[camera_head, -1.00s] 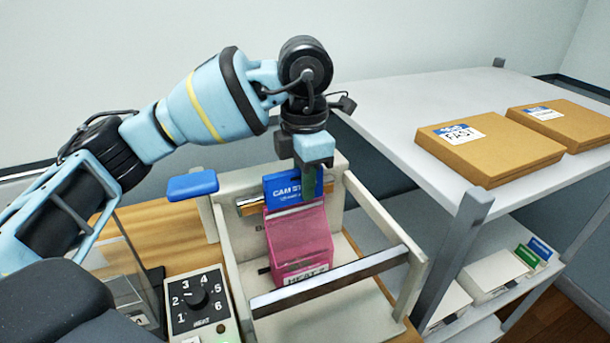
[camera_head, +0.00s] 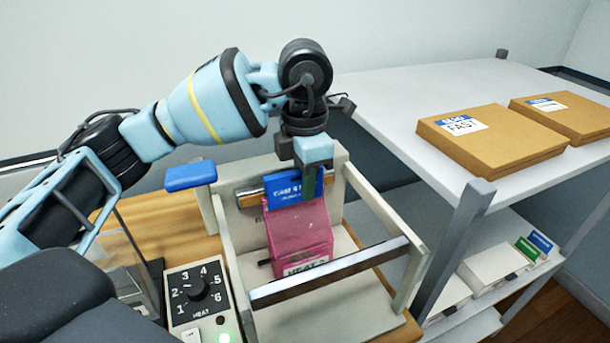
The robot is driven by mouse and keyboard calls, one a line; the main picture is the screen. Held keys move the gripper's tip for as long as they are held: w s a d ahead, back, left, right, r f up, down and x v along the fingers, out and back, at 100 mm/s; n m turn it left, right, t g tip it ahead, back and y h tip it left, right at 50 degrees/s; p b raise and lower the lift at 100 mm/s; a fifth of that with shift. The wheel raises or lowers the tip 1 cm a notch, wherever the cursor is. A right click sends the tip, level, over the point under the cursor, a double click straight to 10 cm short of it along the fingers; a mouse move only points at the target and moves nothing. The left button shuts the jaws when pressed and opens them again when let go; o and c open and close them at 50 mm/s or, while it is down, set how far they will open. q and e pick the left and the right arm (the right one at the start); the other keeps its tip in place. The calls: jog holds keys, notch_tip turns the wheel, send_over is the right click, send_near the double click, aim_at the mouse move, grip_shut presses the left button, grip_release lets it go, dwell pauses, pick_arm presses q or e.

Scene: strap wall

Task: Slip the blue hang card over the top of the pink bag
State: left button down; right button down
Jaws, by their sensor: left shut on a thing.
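The pink bag (camera_head: 301,236) stands in the middle of a cream frame, behind its front bar. A white label shows low on its front. The blue hang card (camera_head: 283,192) has white lettering and is at the bag's top edge, upright. Its lower edge meets the bag's top in this view; I cannot tell whether it is around the bag or only behind it. My left gripper (camera_head: 311,184) points down from above and is shut on the card's right part, which its fingers partly hide. My right gripper is not in view.
The cream frame (camera_head: 386,213) has side rails and a metal front bar (camera_head: 330,273) close before the bag. A blue lever pad (camera_head: 190,174) is at its left. A heat dial box (camera_head: 197,292) stands front left. Brown boxes (camera_head: 490,145) lie on the grey shelf (camera_head: 400,90).

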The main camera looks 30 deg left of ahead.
pick_arm(q)
jog(key=shift+f, duration=0.15)
jog(key=shift+f, duration=0.4)
dwell(0.7)
jog(key=shift+d+f, duration=0.1)
jog(key=shift+f, duration=0.1)
jog(key=c, duration=1.3)
grip_release()
jog(key=shift+o, duration=0.2)
